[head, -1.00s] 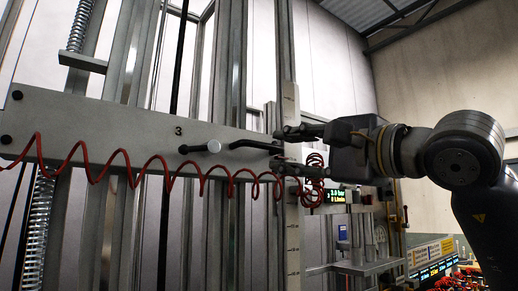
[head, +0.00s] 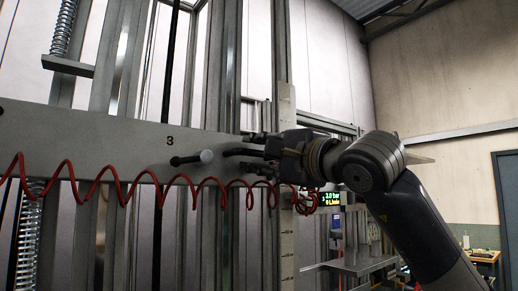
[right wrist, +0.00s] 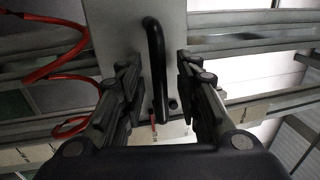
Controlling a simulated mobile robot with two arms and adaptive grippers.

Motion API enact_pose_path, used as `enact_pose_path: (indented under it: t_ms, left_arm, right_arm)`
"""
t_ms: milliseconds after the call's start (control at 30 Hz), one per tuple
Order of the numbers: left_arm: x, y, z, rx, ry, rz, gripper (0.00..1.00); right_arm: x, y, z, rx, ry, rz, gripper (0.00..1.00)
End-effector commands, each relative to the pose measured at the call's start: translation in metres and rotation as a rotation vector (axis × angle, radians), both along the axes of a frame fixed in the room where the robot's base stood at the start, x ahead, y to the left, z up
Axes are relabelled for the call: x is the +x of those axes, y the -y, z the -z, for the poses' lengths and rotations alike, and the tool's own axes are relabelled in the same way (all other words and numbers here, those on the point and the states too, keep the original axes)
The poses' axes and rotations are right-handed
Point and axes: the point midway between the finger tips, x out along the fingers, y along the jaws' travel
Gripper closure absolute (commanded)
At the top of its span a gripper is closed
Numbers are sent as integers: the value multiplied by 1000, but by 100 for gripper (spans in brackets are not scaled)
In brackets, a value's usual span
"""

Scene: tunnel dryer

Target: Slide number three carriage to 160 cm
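The number three carriage (head: 110,140) is a wide grey plate marked "3", set across vertical rails in the head view. A black bar handle (head: 238,152) sticks out near its right end; it also shows in the right wrist view (right wrist: 154,60). My right gripper (head: 256,153) reaches in from the right. In the right wrist view its fingers (right wrist: 157,75) are open, one on each side of the handle, with gaps showing. My left gripper is not in view.
A red coiled hose (head: 105,180) hangs across the carriage front and bunches below my right gripper. Springs (head: 63,28) stand at the left. A lit pressure display (head: 331,198) and a bench with gauges (head: 362,230) lie at lower right.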

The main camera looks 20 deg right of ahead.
Motion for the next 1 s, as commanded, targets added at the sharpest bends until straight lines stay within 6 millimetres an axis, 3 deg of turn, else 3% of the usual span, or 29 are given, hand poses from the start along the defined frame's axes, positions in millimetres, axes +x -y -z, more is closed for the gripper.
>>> enact_pose_path:
  t_ms: [200,333,667,1000]
  left_arm:
    - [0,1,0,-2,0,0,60]
    - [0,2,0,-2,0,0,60]
    - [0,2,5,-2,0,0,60]
    - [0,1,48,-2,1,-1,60]
  right_arm:
    - [0,0,1,0,0,0,71]
    - [0,0,1,0,-1,0,100]
    - [0,0,6,-1,-2,0,100]
    - [1,-1,55,-3,-6,-1,100]
